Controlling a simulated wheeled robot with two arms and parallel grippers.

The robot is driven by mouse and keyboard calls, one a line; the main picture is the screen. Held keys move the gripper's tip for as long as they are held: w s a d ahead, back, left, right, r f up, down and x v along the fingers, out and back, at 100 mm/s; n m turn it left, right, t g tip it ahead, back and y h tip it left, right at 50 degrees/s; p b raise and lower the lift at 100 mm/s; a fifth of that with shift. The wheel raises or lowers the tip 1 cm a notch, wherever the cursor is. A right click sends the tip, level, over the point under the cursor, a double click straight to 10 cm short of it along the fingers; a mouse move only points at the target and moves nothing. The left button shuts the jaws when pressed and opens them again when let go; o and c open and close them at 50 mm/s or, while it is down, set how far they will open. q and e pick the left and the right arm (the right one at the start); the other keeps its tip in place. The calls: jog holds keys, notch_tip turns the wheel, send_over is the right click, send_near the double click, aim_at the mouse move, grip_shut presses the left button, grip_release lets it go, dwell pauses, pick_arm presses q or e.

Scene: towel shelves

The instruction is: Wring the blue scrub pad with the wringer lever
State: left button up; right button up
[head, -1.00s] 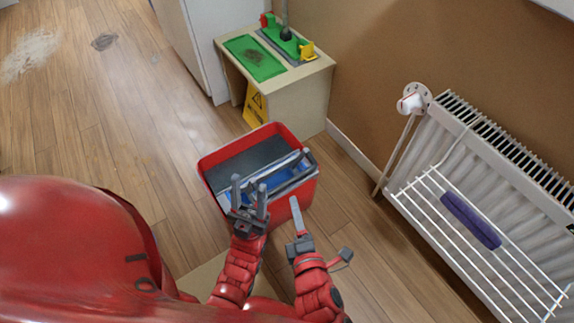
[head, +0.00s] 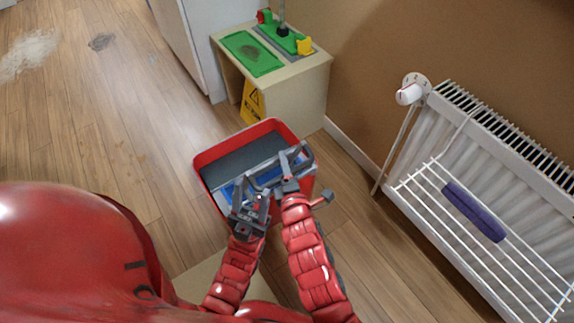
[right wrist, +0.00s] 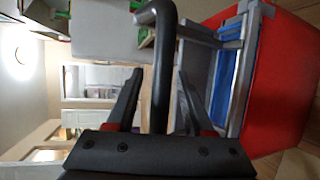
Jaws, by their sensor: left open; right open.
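The blue scrub pad (head: 269,175) shows as a blue strip inside the grey wringer of the red bucket (head: 205,157), partly hidden by my grippers; blue also shows there in the right wrist view (right wrist: 229,75). The dark wringer lever (right wrist: 163,65), a bent bar, stands between the two open fingers of my right gripper (right wrist: 157,95), which do not close on it. In the head view my right gripper (head: 293,163) is over the bucket's right side. My left gripper (head: 250,188) is open over the bucket's near edge, lower and left of the right one.
A wooden stand (head: 300,92) with a green mat (head: 252,53) and green fixtures is behind the bucket. A yellow warning sign (head: 253,103) leans by it. A white radiator with a rack (head: 470,240) holding a purple roll (head: 473,211) is at right.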

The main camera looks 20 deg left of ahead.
jog(key=shift+s, duration=0.2)
grip_shut()
jog(key=shift+r, duration=0.1)
dwell(1.1)
